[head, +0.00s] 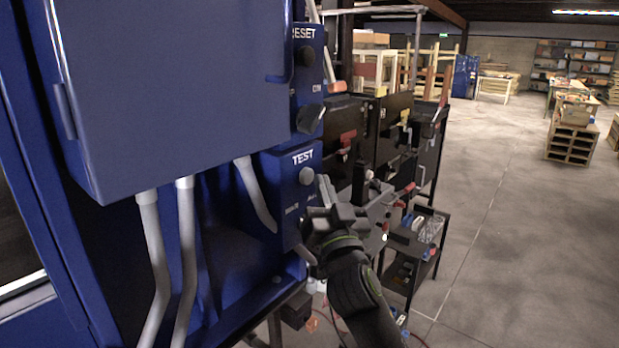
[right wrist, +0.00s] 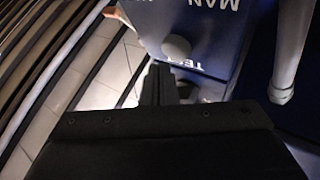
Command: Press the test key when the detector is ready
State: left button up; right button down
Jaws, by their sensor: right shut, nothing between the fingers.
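The blue control box carries a TEST label and a round grey test key (head: 306,176) below it in the head view. The test key (right wrist: 177,47) also shows in the right wrist view, just beyond my fingertips. My right gripper (head: 324,188) is shut and empty, with its tips close to the right of the key. I cannot tell whether they touch it. A RESET label and dark round knob (head: 305,56) sit higher on the box, with a dark rotary switch (head: 311,119) between. My left gripper is not in view.
A large blue cabinet (head: 180,90) fills the left, with grey conduits (head: 152,255) below it. Black tool panels (head: 395,125) and a black cart (head: 412,250) stand behind my right gripper. The concrete floor (head: 510,240) at right is mostly clear.

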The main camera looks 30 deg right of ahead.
jog(key=shift+w+a, duration=0.15)
jog(key=shift+w, duration=0.2)
jog(key=shift+w+a, duration=0.15)
jog(key=shift+w, duration=0.25)
dwell(0.8)
jog(key=shift+s+d, duration=0.35)
jog(key=shift+s, duration=0.45)
jog(key=s, duration=0.1)
jog(key=s+d, duration=0.1)
jog(key=s, duration=0.1)
jog(key=s+d, duration=0.1)
jog(key=shift+s, duration=0.3)
jog(key=shift+f, duration=0.1)
dwell(0.8)
